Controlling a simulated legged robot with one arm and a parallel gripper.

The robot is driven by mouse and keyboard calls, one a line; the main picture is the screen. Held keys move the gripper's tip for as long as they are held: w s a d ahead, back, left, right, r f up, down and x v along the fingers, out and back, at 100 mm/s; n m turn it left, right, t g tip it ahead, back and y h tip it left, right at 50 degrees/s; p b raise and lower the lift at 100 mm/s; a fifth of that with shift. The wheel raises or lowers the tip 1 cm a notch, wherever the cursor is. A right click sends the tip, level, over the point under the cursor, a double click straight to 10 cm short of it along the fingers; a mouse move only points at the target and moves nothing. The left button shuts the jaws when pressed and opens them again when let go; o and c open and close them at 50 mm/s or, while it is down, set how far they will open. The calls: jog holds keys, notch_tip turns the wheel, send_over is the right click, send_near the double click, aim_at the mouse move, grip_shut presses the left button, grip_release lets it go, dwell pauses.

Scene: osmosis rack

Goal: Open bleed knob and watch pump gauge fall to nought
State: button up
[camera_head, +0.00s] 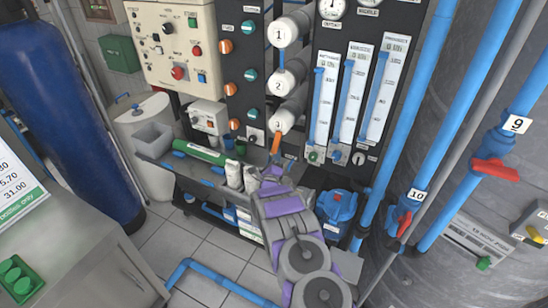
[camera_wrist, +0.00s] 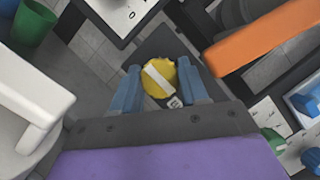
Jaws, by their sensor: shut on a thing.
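In the wrist view a round yellow knob (camera_wrist: 159,79) with a white bar across its face sits between the two blue fingers of my gripper (camera_wrist: 160,88). The fingers are shut on its sides. In the head view my gripper (camera_head: 270,172) is low in front of the dark rack panel, just below an orange lever (camera_head: 275,144); the yellow knob is hidden there. Two round dial gauges, one at the panel top (camera_head: 332,8) and one right of it (camera_head: 369,3), are partly cut off by the picture edge. I cannot read their needles or tell which is the pump gauge.
An orange bar (camera_wrist: 265,38) lies close to the right finger in the wrist view. Flow tubes (camera_head: 352,92) stand above right of my gripper. Blue pipes with red-handled valves (camera_head: 495,169) run at the right. A blue pump (camera_head: 338,206) sits low beside my arm.

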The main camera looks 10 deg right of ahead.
jog(key=shift+d+f, duration=0.2)
jog(key=shift+d, duration=0.1)
jog(key=shift+c, duration=0.8)
jog(key=shift+a, duration=0.1)
jog(key=shift+c, duration=0.4)
jog(key=n+g+y+p, duration=0.1)
jog(key=n+p, duration=0.1)
jog(key=n, duration=0.2)
jog(key=shift+s+f+n, duration=0.1)
jog(key=shift+n, duration=0.3)
